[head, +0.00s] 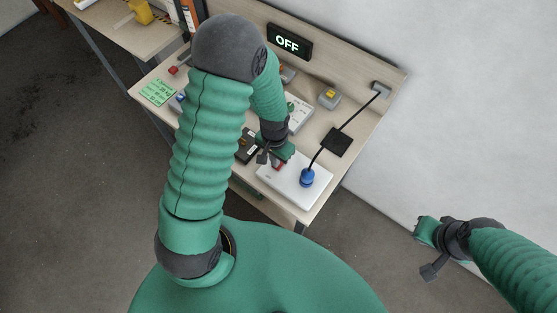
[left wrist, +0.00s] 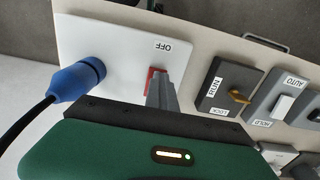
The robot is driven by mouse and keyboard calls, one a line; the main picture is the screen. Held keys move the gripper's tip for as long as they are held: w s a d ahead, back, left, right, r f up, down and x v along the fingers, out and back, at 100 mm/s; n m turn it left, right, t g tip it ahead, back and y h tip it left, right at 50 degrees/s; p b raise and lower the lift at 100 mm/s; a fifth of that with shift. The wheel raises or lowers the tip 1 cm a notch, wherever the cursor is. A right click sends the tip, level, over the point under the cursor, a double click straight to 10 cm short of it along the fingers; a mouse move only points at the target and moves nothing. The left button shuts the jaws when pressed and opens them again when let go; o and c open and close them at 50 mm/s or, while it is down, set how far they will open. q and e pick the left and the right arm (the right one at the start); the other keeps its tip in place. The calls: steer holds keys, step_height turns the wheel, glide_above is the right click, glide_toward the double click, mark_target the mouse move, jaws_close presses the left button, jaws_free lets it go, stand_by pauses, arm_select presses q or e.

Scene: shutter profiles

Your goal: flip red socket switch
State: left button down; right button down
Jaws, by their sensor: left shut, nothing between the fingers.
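The red socket switch (left wrist: 152,78) sits on a white socket plate (left wrist: 115,42) marked OFF, beside a blue plug. In the head view the red switch (head: 278,165) shows at the left part of the white plate (head: 316,191), partly hidden by my left gripper. My left gripper (head: 270,157) is shut and empty, its fingertips right at the red switch. In the left wrist view the fingers (left wrist: 158,90) overlap the switch; I cannot tell whether they touch it.
A blue plug (head: 307,177) with a black cable stands in the plate. A display reading OFF (head: 289,42) is on the back panel. A yellow-topped box (head: 329,96) stands further back.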

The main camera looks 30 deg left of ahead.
arm_select(q)
steer(key=shift+a+r, duration=0.1)
steer(key=shift+r, duration=0.15)
steer(key=shift+r+p, duration=0.35)
steer(key=shift+p, duration=0.25)
steer(key=r+p, duration=0.2)
steer(key=d+r+p, duration=0.1)
steer(key=r, duration=0.1)
steer(key=shift+d+r+p, duration=0.15)
steer(key=shift+r+p, duration=0.1)
steer(key=shift+p, duration=0.15)
steer(key=shift+a+r+p, duration=0.45)
steer(key=shift+r+p, duration=0.2)
steer(key=shift+d, duration=0.1)
